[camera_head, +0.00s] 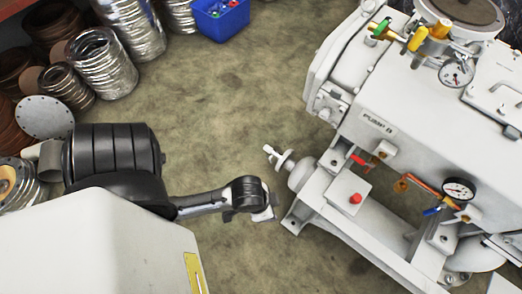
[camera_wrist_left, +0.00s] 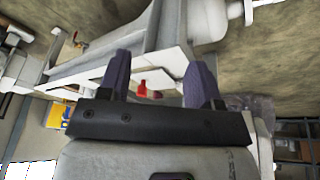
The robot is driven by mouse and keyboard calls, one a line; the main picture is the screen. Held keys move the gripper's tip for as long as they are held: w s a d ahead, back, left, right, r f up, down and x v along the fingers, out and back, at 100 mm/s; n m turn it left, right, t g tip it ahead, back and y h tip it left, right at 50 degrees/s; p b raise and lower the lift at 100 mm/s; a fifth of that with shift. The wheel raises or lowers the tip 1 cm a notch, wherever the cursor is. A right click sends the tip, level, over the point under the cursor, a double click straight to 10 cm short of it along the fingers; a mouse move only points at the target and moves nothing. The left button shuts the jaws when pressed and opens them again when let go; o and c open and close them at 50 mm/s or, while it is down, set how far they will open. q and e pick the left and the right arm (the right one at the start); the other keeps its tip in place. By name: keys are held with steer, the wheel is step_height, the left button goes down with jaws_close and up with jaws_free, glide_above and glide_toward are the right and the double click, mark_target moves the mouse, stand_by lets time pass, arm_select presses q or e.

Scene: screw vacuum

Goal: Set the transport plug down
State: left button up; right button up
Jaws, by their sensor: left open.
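My left gripper (camera_head: 262,212) is at the end of the dark arm from the left, low in the head view, left of the pump frame's near corner. In the left wrist view its two dark fingers (camera_wrist_left: 158,72) stand apart with nothing seen held between them. I cannot pick out the transport plug with certainty. A white fitting with a disc and a thin stem (camera_head: 279,158) sticks out from a rounded pale end on the pump's left side, above and apart from the gripper. My right gripper is not in view.
The white machine marked PUMP B (camera_head: 400,125) fills the right, with a red button (camera_head: 355,198), gauges and coloured valve handles. A blue crate (camera_head: 221,20) holds small coloured items at the top. Metal hoses (camera_head: 100,62) line the left. Bare floor (camera_head: 225,105) lies between.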

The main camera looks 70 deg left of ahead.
arm_select(q)
steer(key=shift+s+a+r+y, duration=0.2)
steer(key=shift+s+a, duration=0.45)
steer(key=shift+s+a+r+y, duration=0.2)
steer(key=shift+s+a, duration=0.4)
